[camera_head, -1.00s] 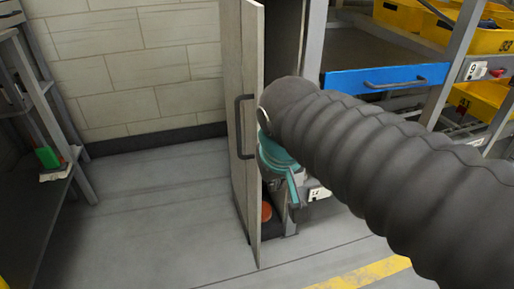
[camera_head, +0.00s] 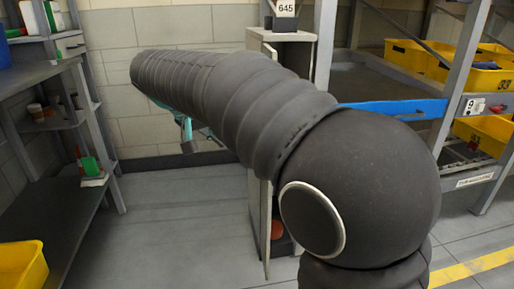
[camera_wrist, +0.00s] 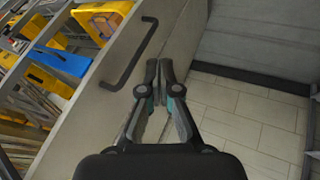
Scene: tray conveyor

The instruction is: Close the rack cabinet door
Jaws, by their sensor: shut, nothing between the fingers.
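The rack cabinet (camera_head: 283,36) is a narrow light-grey unit with a "645" sign above it. In the wrist view the door panel (camera_wrist: 100,110) has a dark bar handle (camera_wrist: 130,58). My gripper (camera_wrist: 160,72) is shut and empty, its fingertips over the panel near its edge, right of the handle. I cannot tell whether they touch. In the head view only teal gripper parts (camera_head: 186,128) show beneath my arm.
A blue drawer front (camera_head: 400,110) and yellow bins (camera_head: 480,80) are on the rack to the right. A dark shelf unit (camera_head: 60,205) stands at left, with a yellow bin (camera_head: 22,268) at its front. Floor between shelf and door is clear.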

